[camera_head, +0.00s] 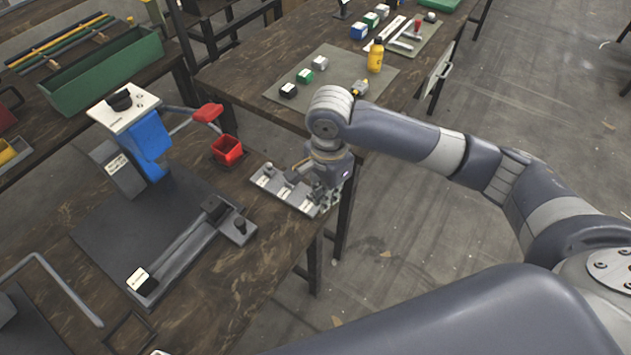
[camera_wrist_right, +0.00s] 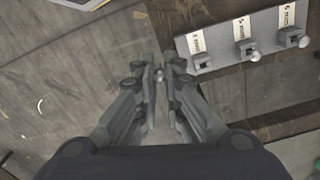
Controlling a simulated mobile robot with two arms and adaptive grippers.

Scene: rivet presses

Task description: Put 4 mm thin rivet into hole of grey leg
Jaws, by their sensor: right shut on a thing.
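My right gripper (camera_head: 322,200) hangs over the right end of the small grey rivet rack at the table edge. In the right wrist view its fingers (camera_wrist_right: 159,78) are shut on a small rivet, whose round silvery head (camera_wrist_right: 159,75) shows between the tips, beside the rack. Its size cannot be read. A long grey bar (camera_head: 185,252), likely the grey leg, lies left of the gripper on the dark press base, with a white label at its near end. I cannot make out its hole. My left gripper is out of view.
The rivet rack (camera_head: 275,186) has labelled blocks; rivet heads (camera_wrist_right: 255,56) show at two of them in the wrist view. A blue press (camera_head: 150,140) and red bin (camera_head: 228,150) stand at left. A yellow bottle (camera_head: 376,56) stands on the mat behind. Open floor lies right.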

